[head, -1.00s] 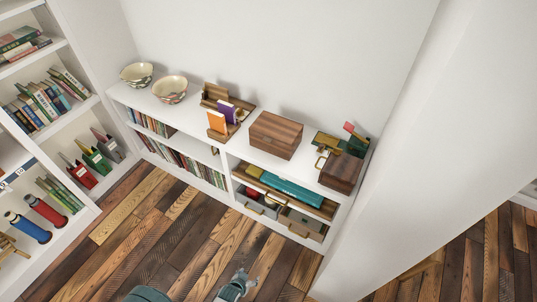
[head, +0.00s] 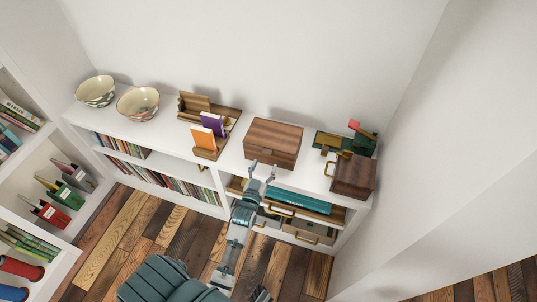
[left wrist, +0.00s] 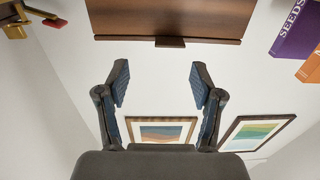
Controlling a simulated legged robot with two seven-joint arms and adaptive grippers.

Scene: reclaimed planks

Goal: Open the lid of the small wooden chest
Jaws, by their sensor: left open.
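The small wooden chest (head: 273,142) sits closed on top of the white low bookcase in the head view. My left gripper (head: 263,170) is just in front of its front face, with its fingers apart and nothing between them. In the left wrist view, the brown chest (left wrist: 172,18) fills the top, with a small lip at its edge. My open left gripper (left wrist: 160,82) shows two dark fingers with blue pads, and a gap separates them from the chest. A dark piece at the bottom edge of the head view may be my right gripper (head: 262,293); its jaws cannot be made out.
Left of the chest stand a wooden organizer (head: 205,125) with orange and purple cards and two bowls (head: 137,104).

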